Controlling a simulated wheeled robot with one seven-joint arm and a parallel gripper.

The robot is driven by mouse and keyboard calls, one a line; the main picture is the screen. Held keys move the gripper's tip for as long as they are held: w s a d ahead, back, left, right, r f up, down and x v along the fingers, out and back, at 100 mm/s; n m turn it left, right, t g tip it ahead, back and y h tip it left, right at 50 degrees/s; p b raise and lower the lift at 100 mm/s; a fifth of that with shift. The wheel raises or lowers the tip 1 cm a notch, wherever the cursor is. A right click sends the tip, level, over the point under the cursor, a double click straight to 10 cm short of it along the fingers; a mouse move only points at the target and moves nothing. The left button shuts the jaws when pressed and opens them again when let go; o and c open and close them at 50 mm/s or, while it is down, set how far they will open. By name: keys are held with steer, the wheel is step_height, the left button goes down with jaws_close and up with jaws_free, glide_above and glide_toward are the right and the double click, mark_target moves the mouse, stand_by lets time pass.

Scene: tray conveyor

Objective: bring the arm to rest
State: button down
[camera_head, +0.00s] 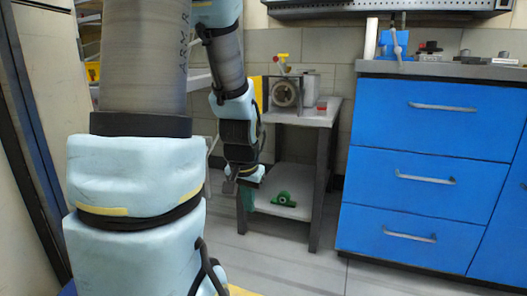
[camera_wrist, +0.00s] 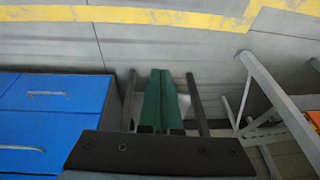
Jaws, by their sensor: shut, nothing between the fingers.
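My gripper (camera_head: 246,199) hangs at the end of my arm in the head view, fingers pointing down, in front of the left side of a small side table (camera_head: 328,115). In the wrist view its green fingers (camera_wrist: 162,98) lie side by side with no gap and nothing between them. The gripper is shut and empty. In the head view my arm hides part of the table's left side.
A green part (camera_head: 284,199) lies on the table's lower shelf. Blue drawers (camera_head: 430,170) stand to the right. Grey floor (camera_head: 300,265) is open in front.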

steer(key=s+a+r+n+g+p, duration=0.1)
steer(key=s+a+r+n+g, duration=0.15)
steer(key=s, duration=0.45)
step_height(320, 180, up, 38)
steer(key=p, duration=3.7)
steer(key=shift+a+f+n+t+p, duration=0.15)
steer(key=shift+a+n+t+p, duration=0.1)
steer(key=shift+n+t+p, duration=0.15)
